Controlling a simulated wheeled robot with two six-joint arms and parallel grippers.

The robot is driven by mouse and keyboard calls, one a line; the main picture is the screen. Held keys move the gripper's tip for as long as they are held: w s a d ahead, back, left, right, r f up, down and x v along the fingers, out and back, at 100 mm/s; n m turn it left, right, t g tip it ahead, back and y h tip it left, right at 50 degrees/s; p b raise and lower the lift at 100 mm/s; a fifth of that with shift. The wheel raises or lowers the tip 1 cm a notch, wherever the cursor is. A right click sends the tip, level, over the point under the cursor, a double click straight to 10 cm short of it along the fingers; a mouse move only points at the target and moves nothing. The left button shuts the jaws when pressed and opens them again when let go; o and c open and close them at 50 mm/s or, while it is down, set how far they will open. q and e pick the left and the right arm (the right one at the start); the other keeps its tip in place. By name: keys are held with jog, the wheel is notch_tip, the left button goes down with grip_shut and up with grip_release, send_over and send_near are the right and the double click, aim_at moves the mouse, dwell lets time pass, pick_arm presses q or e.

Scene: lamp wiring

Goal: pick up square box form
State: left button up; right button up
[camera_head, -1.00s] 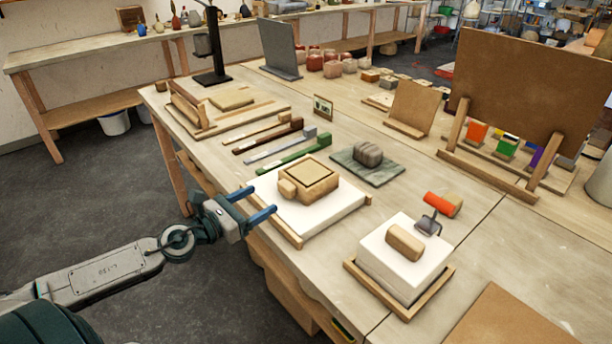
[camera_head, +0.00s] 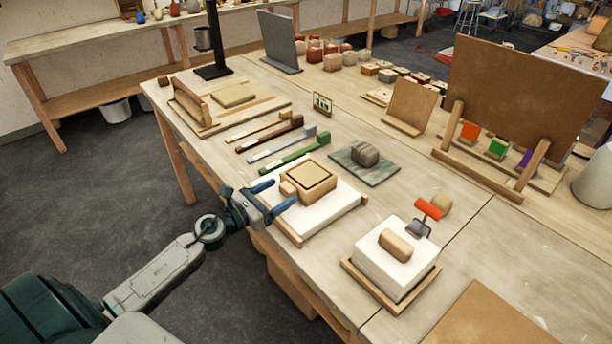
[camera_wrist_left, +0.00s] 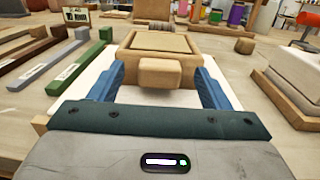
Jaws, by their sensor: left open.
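The square box form (camera_head: 308,181) is a tan wooden block with a square recessed top and a small rounded block on its near side. It sits on a white slab (camera_head: 327,213) in a wooden tray near the table's front edge. My left gripper (camera_head: 273,195) is open, its blue fingers at the near side of the form. In the left wrist view the form (camera_wrist_left: 160,42) lies straight ahead, and its front block is between the open fingers (camera_wrist_left: 160,85). I cannot tell whether they touch it. My right gripper is not in view.
Several long bars (camera_head: 287,160) lie left of the form. A grey stone on a slate mat (camera_head: 370,172) is behind it. A white block (camera_head: 391,268) with a wooden piece on top stands to the right. Bare tabletop lies between the two trays.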

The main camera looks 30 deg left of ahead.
pick_arm(q)
jog(key=shift+p+x, duration=0.3)
jog(key=shift+x, duration=0.7)
jog(key=c, duration=1.2)
jog(key=shift+c, duration=0.2)
jog(key=shift+r, duration=0.15)
